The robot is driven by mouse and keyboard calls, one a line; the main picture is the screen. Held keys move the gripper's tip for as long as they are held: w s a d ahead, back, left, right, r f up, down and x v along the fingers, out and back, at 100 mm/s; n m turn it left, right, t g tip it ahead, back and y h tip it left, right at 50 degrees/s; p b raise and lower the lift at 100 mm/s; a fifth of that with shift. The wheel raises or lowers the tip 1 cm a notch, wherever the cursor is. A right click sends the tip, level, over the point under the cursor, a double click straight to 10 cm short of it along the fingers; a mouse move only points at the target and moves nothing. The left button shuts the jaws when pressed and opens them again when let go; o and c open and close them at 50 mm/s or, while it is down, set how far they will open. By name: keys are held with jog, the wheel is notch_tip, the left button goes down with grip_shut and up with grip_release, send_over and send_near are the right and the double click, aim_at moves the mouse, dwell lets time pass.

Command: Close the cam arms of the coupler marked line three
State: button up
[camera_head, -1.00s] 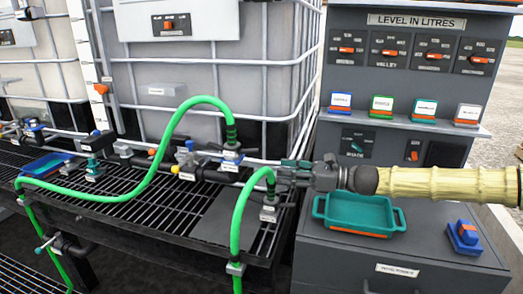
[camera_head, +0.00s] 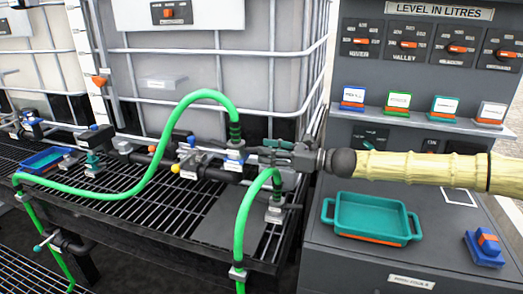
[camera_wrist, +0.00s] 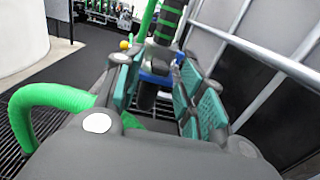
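A green hose (camera_head: 195,96) arches over the grating and drops into a coupler (camera_head: 234,157) with a label too small to read. Beside it, a second green hose (camera_head: 243,215) bends down from near a labelled fitting (camera_head: 274,213). My gripper (camera_head: 264,149) is just right of the first coupler, level with it. In the wrist view, its teal-padded fingers (camera_wrist: 160,88) are apart. A blue part (camera_wrist: 155,77) and a ribbed green hose end (camera_wrist: 166,27) show beyond and between them. I cannot tell whether the fingers touch the coupler, or how its cam arms stand.
A teal tray (camera_head: 371,218) and a blue-orange block (camera_head: 484,248) sit on the grey cabinet (camera_head: 330,270) at right. A caged tank (camera_head: 200,65) stands behind the grating. More valves (camera_head: 94,158) and a blue tray (camera_head: 46,159) lie left.

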aim_at(256, 149)
jog(key=shift+x, duration=1.15)
jog(key=shift+c, duration=0.3)
grip_shut()
